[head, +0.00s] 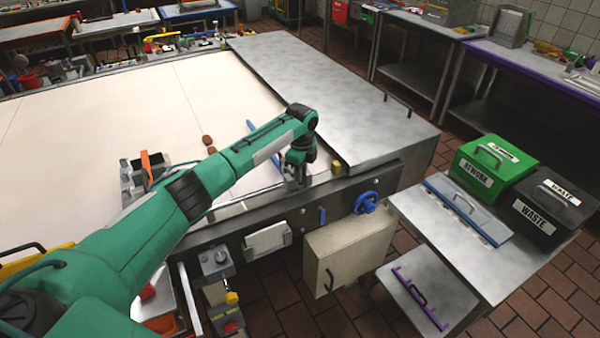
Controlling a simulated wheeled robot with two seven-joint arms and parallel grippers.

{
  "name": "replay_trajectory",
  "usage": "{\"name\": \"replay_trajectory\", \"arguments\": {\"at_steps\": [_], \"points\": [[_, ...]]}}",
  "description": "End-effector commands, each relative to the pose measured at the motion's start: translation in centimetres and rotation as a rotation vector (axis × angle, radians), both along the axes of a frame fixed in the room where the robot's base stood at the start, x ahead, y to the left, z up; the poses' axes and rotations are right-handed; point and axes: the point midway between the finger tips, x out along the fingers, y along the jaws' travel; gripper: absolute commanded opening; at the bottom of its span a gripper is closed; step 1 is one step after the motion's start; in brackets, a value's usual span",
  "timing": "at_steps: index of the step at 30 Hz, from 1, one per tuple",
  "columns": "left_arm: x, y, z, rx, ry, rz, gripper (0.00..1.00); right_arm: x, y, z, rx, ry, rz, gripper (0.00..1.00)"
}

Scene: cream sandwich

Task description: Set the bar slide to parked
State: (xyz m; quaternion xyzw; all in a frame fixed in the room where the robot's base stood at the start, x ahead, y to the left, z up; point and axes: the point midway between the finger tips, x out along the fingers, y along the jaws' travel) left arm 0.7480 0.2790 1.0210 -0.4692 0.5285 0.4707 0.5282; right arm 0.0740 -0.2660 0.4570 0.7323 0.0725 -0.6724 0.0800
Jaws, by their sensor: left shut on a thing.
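My left arm reaches in from the lower left across the near side of the wide cream belt (90,115). Its gripper (296,182) points down at the belt's near metal edge, left of a small yellow block (336,168). The gripper is shut on a small part there, which looks like the bar slide's grip; the fingers mostly hide it. A thin blue bar (265,130) lies over the belt behind my arm, partly covered by it. I cannot tell whether it joins the held part. My right gripper is not in view.
A grey metal cover (320,90) spans the belt's right end. A blue handwheel (366,202) and a beige box (350,255) are on the front side. Right stands a side table with a green REWORK bin (492,165) and a black WASTE bin (540,205). Two brown pieces lie on the belt.

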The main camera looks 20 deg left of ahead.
Motion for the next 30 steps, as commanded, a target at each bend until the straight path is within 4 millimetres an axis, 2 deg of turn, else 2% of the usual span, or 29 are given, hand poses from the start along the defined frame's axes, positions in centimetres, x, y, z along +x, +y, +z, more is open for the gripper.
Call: {"name": "replay_trajectory", "arguments": {"at_steps": [1,4,12,16,20,30], "points": [[0.2,-0.3,0.4,-0.006,-0.009,-0.002,0.24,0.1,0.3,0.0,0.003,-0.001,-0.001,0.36],[0.2,-0.2,0.3,-0.005,-0.007,-0.002,0.41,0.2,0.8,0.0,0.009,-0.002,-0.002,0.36],[0.1,-0.1,0.2,-0.003,-0.005,-0.001,0.41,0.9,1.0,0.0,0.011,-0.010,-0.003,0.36],[0.2,-0.1,0.9,-0.003,-0.007,-0.002,0.41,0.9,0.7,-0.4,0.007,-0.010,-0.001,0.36],[0.2,-0.1,3.0,-0.003,-0.010,-0.002,0.41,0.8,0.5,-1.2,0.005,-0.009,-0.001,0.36],[0.3,-0.3,10.6,-0.004,-0.009,-0.003,0.41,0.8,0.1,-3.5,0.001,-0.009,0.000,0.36]]}}
